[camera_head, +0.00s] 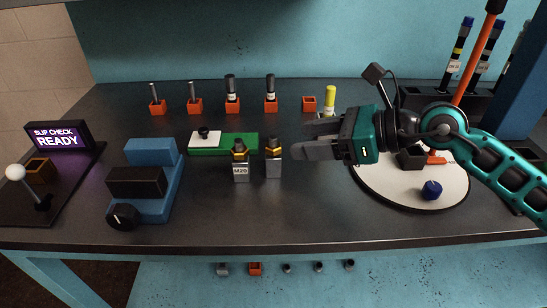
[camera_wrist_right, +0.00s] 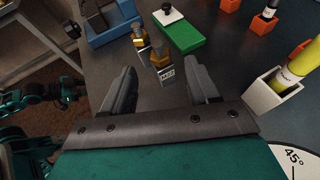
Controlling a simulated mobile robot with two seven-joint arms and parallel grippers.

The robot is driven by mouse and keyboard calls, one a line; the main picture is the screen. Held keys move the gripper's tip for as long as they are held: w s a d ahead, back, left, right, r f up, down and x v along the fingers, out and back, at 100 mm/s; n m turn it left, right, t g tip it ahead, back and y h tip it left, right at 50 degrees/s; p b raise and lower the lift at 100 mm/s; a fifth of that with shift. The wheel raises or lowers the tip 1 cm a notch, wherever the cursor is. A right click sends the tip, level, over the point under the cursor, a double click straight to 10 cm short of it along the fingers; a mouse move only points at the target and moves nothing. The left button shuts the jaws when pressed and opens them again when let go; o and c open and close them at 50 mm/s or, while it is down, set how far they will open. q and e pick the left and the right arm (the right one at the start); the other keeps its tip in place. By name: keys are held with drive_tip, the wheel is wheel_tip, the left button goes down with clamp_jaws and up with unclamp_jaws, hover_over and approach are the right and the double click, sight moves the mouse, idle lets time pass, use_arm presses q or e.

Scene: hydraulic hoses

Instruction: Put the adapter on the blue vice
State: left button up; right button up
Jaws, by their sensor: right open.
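Two upright adapters with grey square bases, brass collars and dark tops stand mid-table: the left adapter (camera_head: 240,172), labelled M20, and the right adapter (camera_head: 274,166). Both also show in the right wrist view, the nearer adapter (camera_wrist_right: 163,66) and the farther adapter (camera_wrist_right: 140,40). The blue vice (camera_head: 164,153) stands left of them, with a black jaw block and a black knob; nothing sits on it. My right gripper (camera_head: 300,141) is open and empty, just right of the right adapter. In the wrist view its fingers (camera_wrist_right: 160,80) point towards the nearer adapter, apart from it.
A green block (camera_head: 233,143) with a white plate and black knob lies behind the adapters. Several orange holders line the back. A white round dial plate (camera_head: 385,183) with a blue cap (camera_head: 432,190) is at right. A sign (camera_head: 58,137) reading READY stands left. The front table strip is clear.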

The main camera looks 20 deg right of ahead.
sight(273, 144)
drive_tip(key=shift+x, duration=1.2)
drive_tip(key=x, duration=0.4)
drive_tip(key=shift+a+r+p, duration=0.15)
drive_tip(key=shift+r+p, duration=0.15)
drive_tip(key=shift+p, duration=0.1)
drive_tip(key=shift+w+a+f, duration=0.3)
drive_tip(key=shift+w+a, duration=0.05)
drive_tip(key=shift+a, duration=0.05)
drive_tip(key=shift+c, duration=0.3)
clamp_jaws()
